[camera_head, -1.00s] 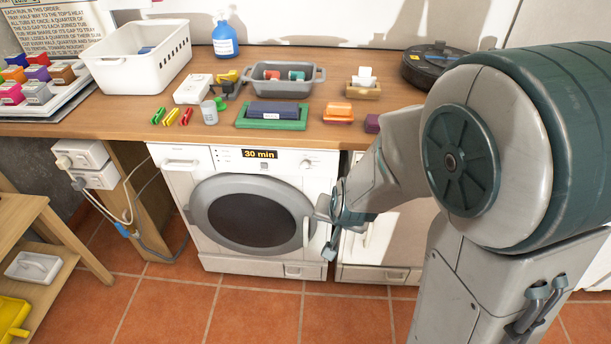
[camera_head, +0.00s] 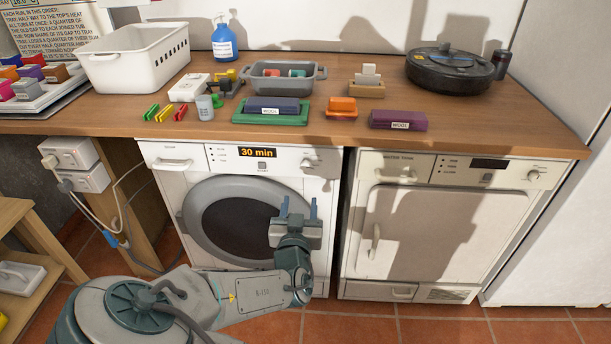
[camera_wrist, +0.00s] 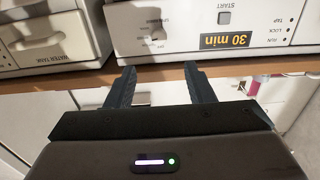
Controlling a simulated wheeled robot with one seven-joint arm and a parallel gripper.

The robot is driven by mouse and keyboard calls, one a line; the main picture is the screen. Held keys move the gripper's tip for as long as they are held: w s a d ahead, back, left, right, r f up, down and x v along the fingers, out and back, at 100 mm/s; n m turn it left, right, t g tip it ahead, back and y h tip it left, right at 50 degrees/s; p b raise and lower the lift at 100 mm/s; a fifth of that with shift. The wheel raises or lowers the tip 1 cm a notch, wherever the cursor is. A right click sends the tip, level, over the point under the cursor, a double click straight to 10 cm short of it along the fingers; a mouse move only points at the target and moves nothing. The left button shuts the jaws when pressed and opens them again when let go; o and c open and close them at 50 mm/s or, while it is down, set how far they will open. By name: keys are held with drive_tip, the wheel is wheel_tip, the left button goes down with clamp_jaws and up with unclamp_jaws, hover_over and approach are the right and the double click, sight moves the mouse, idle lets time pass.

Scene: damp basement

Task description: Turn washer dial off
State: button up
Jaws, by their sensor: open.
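The washer (camera_head: 180,205) is the white front-loader on the left under the counter, with a dark round door. Its panel display (camera_head: 257,153) reads 30 min. The washer dial (camera_head: 311,163) is a small pale knob at the panel's right end; it also shows in the wrist view (camera_wrist: 158,34), where the panel appears upside down. My gripper (camera_head: 299,200) is open and empty in front of the washer door's right side, its fingers pointing up, below the dial in the picture. In the wrist view the dial appears between and beyond the fingertips (camera_wrist: 159,68), apart from them.
A cream machine (camera_head: 410,225) labelled water tank stands right of the washer, with its own knob (camera_head: 534,175). Cables hang at left.

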sight(305, 168)
drive_tip(key=w, duration=0.8)
drive_tip(key=w+b, duration=0.1)
drive_tip(key=w, duration=0.4)
drive_tip(key=shift+d, duration=0.3)
